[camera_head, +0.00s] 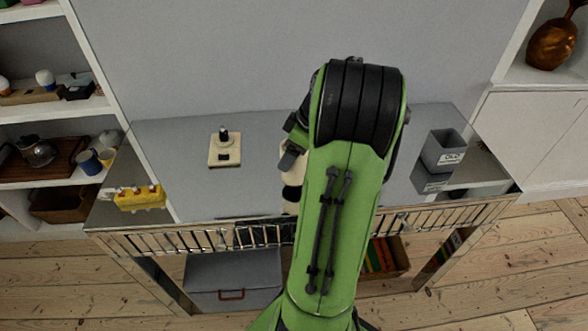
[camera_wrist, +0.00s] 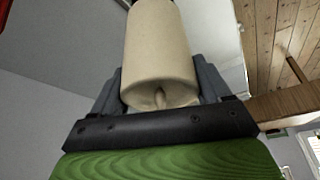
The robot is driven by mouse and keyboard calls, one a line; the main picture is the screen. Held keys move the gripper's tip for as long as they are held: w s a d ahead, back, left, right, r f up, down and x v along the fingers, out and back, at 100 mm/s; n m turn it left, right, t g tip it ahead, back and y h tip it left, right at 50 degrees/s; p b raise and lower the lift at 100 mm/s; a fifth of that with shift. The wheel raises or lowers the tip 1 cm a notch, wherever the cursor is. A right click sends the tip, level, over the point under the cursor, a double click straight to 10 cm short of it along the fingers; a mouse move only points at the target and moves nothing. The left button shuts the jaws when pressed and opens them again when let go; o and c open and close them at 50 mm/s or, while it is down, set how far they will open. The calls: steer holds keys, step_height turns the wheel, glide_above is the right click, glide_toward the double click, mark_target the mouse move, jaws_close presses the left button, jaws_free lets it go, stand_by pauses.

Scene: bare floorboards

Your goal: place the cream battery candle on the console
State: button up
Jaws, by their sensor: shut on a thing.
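The cream battery candle (camera_wrist: 160,52) is a plain cream cylinder in the wrist view. My gripper (camera_wrist: 160,88) is shut on it, with a grey finger on each side. A small stem shows at the candle's near end. The console (camera_head: 260,145) has a grey top and a barred metal front edge in the head view. My green arm reaches over its middle and hides part of the top. A cream piece shows at the arm's left side; I cannot tell whether it is the candle. No contact between candle and console is visible.
On the console are a cream block with a black knob (camera_head: 225,152), a yellow item (camera_head: 140,198) at the left end and a grey bin (camera_head: 442,152) at the right. Filled shelves stand left. A grey box (camera_head: 233,275) sits below. Clear top lies between block and arm.

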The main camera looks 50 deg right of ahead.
mark_target(295, 176)
steer(key=shift+f+b, duration=0.4)
steer(key=shift+f, duration=1.2)
steer(key=shift+f, duration=0.1)
